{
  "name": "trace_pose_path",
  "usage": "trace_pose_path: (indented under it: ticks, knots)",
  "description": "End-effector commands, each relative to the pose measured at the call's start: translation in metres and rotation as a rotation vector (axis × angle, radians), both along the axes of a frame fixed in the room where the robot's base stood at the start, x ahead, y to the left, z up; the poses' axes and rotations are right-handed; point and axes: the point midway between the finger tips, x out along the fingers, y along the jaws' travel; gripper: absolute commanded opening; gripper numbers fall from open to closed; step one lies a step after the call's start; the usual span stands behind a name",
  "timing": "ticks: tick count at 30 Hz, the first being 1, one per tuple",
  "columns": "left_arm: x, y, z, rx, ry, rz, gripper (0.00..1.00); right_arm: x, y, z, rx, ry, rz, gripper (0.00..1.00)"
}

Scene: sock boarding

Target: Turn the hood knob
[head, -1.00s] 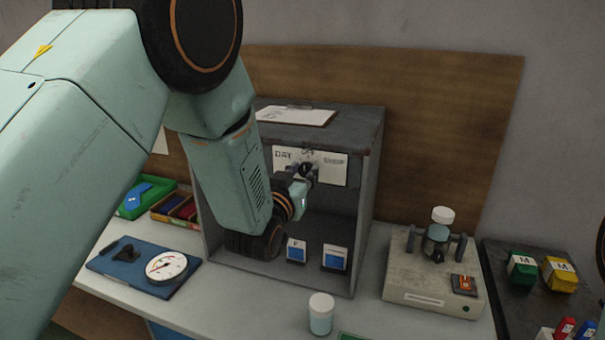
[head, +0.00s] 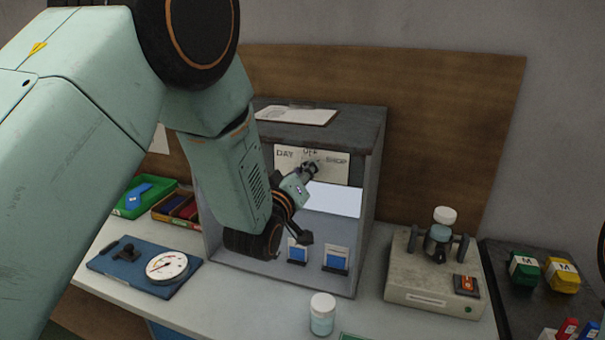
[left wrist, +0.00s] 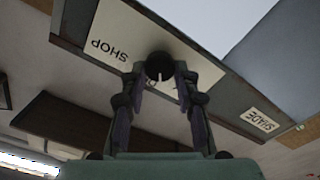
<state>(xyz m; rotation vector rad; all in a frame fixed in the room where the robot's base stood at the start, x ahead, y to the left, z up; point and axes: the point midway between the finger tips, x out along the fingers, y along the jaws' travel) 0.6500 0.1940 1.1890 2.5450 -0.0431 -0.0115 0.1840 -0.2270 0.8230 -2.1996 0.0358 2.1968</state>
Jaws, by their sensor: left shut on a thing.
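The hood (head: 369,215) is a grey open-fronted box on the bench. A white label plate (head: 337,171) at the top of its inside reads DAY, OFF and SHOP. The dark round knob (left wrist: 159,66) shows in the left wrist view between my fingertips, with a white mark on its face. My left gripper (head: 309,169) is shut on the knob, and it also shows in the left wrist view (left wrist: 160,75). The gripper hides part of the plate in the head view. A bright white panel (head: 336,200) glows below the plate. My right gripper is not in view.
Two small blue-and-white items (head: 336,258) stand on the hood floor. A lidded jar (head: 322,314) stands in front. A beige device (head: 433,281) is to the right, a blue board with a dial (head: 167,266) to the left. A clipboard (head: 296,115) lies on top.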

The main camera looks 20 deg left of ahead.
Motion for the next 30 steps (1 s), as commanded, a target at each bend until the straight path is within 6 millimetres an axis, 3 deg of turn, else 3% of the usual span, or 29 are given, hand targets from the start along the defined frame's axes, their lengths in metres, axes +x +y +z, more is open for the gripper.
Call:
trace_pose_path:
  ticks: [13, 30]
  knots:
    - [0.0004, 0.0, -0.0003, -0.246, 0.008, -0.003, 0.0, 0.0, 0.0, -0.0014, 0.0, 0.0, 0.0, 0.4]
    - [0.0005, 0.0001, 0.0, -0.293, 0.009, -0.002, 0.0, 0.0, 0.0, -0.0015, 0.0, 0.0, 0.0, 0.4]
